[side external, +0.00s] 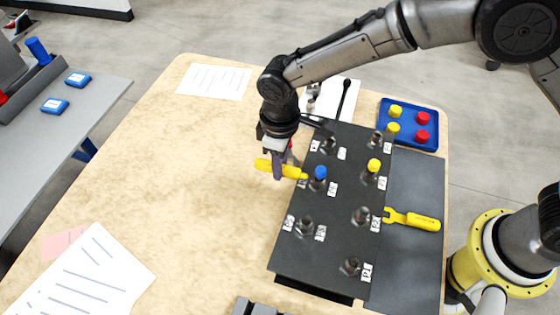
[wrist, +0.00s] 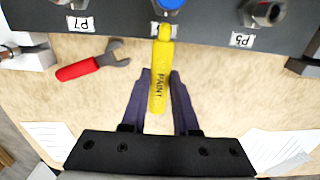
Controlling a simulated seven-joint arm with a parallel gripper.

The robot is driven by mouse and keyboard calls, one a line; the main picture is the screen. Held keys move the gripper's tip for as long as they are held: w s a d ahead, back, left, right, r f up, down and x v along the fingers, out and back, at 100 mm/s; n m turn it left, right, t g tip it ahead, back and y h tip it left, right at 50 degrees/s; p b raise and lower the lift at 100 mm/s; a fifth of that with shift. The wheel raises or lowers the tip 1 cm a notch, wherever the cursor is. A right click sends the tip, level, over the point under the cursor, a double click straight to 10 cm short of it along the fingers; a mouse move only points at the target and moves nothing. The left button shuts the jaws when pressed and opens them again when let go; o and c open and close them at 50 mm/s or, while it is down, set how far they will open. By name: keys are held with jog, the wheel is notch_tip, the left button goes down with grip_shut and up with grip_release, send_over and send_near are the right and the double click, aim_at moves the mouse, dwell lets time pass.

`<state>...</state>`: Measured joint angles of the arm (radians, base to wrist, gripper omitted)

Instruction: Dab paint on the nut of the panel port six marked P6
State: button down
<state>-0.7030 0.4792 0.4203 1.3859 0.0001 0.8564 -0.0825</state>
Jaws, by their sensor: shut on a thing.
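My gripper (wrist: 160,82) is shut on a yellow paint marker (wrist: 160,85) with "PAINT" on its barrel. In the side external view, my gripper (side external: 279,172) holds the marker (side external: 266,165) about level at the left edge of the dark panel (side external: 335,235). The marker tip points at a blue-capped port (side external: 319,181). In the wrist view, the tip overlaps the label below the blue cap (wrist: 170,4) and hides its text; this port lies between labels P7 (wrist: 78,24) and P5 (wrist: 242,40). I cannot tell whether the tip touches the nut.
A red-handled wrench (wrist: 92,67) lies on the table left of the marker. Several other ports stand on the panel, one yellow-capped (side external: 373,167). A yellow wrench (side external: 411,220) and a blue tray (side external: 432,143) of caps lie right.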

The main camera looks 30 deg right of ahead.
aim_at(262, 161)
jog(key=shift+s+d, duration=0.35)
jog(key=shift+s, duration=0.05)
dwell(1.3)
jog(key=shift+w+a+r, duration=0.1)
jog(key=shift+w+a, duration=1.7)
notch_tip(262, 161, up, 10)
dwell(0.5)
